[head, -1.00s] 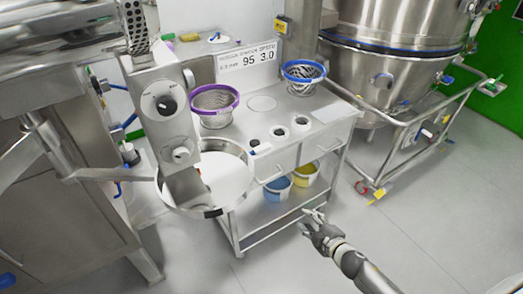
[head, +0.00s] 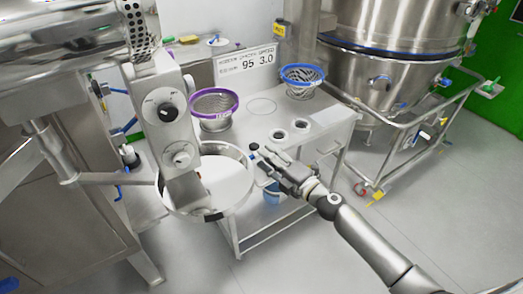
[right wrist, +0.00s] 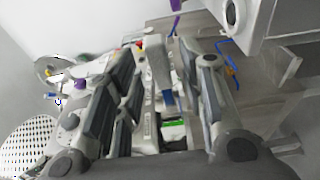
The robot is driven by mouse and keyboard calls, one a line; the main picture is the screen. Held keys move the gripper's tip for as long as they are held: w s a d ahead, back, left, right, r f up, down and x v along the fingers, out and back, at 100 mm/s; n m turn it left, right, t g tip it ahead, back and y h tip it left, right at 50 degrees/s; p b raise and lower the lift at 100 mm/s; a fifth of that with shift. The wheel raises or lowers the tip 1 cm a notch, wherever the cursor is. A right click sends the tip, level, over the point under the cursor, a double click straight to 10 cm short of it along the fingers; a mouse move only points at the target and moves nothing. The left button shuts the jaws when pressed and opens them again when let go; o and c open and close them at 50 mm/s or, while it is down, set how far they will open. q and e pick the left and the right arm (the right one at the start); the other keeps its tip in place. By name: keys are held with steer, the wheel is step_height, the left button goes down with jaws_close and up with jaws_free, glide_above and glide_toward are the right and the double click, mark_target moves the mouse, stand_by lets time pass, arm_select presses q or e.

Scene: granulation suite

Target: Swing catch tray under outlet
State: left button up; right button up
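The catch tray (head: 247,190) is a round, shallow piece with a metal rim and a pale inside. It sits low beside the bench, below the mill's grey control housing (head: 168,110), which hides part of its left side. A dark patch shows on its front rim. My right gripper (head: 262,156) is just right of the tray's upper right rim in the head view, over the bench front. Its fingers are apart with nothing held between them in the right wrist view (right wrist: 155,95). I cannot tell whether it touches the rim. My left gripper is not in view.
The steel bench (head: 325,118) carries a purple-rimmed screen basket (head: 214,107), a blue-rimmed one (head: 303,77) and a speed sign (head: 246,60). A blue bucket (head: 271,193) stands on its lower shelf. A large steel vessel (head: 385,75) is behind right. Floor is clear at front right.

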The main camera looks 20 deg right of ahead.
steer(key=shift+x, duration=1.65)
jaws_close()
